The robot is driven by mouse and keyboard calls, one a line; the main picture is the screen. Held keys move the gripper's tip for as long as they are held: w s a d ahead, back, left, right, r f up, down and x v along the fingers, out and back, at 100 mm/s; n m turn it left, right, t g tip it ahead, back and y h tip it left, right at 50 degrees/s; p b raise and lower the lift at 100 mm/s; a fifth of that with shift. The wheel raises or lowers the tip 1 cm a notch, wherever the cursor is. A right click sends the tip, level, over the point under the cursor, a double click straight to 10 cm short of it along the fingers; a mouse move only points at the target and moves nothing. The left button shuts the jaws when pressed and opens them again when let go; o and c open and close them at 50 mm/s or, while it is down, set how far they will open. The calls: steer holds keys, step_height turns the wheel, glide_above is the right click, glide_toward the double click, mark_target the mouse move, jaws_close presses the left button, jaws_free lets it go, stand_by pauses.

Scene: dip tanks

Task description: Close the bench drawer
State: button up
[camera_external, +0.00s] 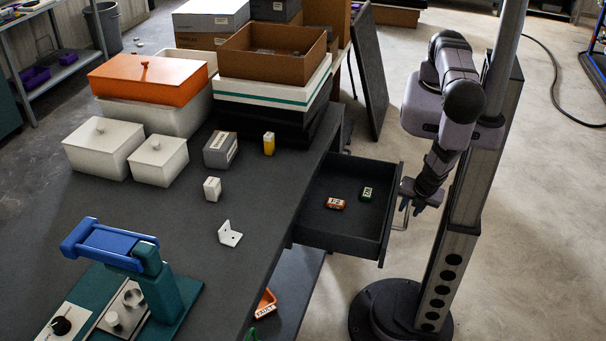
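The bench drawer (341,242) is dark grey and stands pulled out from the right side of the bench (285,195). An orange labelled block (336,203) and a green labelled block (366,194) lie inside it. A light metal handle (401,226) shows at the drawer's outer front. My gripper (412,207) points down just outside the drawer front, close to the handle. Whether it touches the handle, and how far its fingers are apart, is too small to tell.
The bench top holds white lidded boxes (158,160), an orange-lidded box (148,80), a brown open carton (270,52), small blocks and a blue-and-teal fixture (150,275). A dark panel (368,70) leans behind the drawer. An orange bin (265,302) sits on the shelf below.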

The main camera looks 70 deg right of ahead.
jaws_close()
steer(key=shift+w, duration=2.3)
jaws_free()
